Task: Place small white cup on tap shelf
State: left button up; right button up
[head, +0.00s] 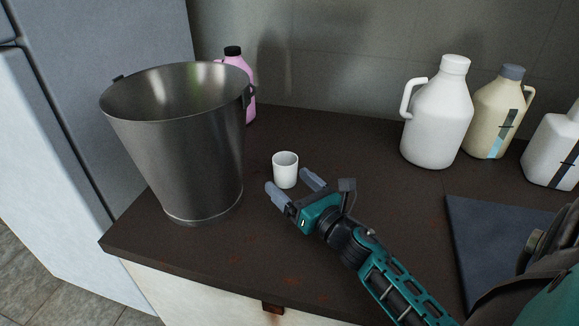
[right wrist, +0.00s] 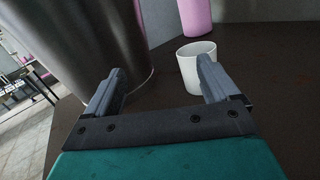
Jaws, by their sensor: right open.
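A small white cup (head: 286,170) stands upright on the dark countertop, just to the right of the metal bucket. My right gripper (head: 289,182) is open and empty, with its fingers close in front of the cup. In the right wrist view, the cup (right wrist: 195,66) shows beyond the right-hand finger, which hides part of it. The space between the fingers of the right gripper (right wrist: 160,88) is empty. I cannot tell whether a finger touches the cup. My left gripper is not in view. I see no tap shelf that I can identify.
A large metal bucket (head: 178,150) stands left of the cup, close to the gripper. A pink bottle (head: 246,88) is behind it. A white jug (head: 437,115), a beige jug (head: 496,112) and a white container (head: 553,150) stand at the back right. A dark mat (head: 490,235) lies at right.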

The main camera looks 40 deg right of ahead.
aim_at(290, 172)
jog(key=d+f+h, duration=0.1)
jog(key=s+d+f+g+h, duration=0.1)
jog(key=d+f, duration=0.1)
jog(key=shift+s+d, duration=0.1)
jog(key=shift+d, duration=0.05)
jog(key=shift+d+f+h, duration=0.1)
jog(key=shift+f+h, duration=0.05)
jog(key=shift+h, duration=0.15)
jog(key=w, duration=0.7)
jog(key=shift+w+d, duration=0.5)
jog(key=shift+w, duration=1.1)
jog(key=shift+w+d, duration=0.2)
jog(key=shift+w, duration=1.05)
jog(key=c, duration=1.1)
jog(key=shift+c, duration=0.2)
jog(key=shift+r, duration=0.2)
